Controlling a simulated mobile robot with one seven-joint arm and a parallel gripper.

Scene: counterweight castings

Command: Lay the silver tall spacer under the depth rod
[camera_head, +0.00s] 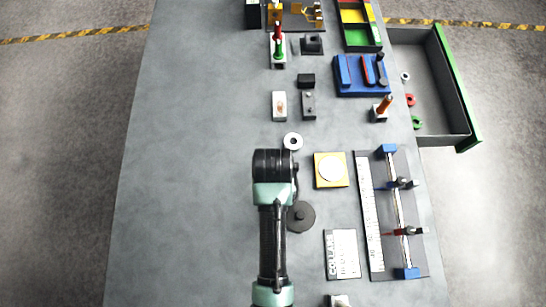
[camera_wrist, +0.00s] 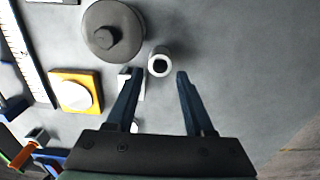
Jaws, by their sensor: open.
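A pale silver hollow cylinder (camera_wrist: 159,62), which looks like the tall spacer, stands upright in the wrist view with its dark bore showing. My gripper (camera_wrist: 158,78) is open and empty, with one fingertip on either side of the cylinder's near edge. I cannot tell how far above it the tips are. In the head view my arm hides this cylinder and the fingers. A second silver ring (camera_head: 292,141) lies just beyond my wrist. I cannot tell which fixture carries the depth rod; an upright red and green post (camera_head: 278,48) stands at the far end.
A dark knobbed disc (camera_head: 300,216) lies beside my arm. A yellow pad (camera_head: 318,182) with a white disc and a ruler fixture (camera_head: 376,250) are to the right. Blue (camera_head: 345,88) and small dark blocks (camera_head: 306,81) stand farther off. The table's left side is clear.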

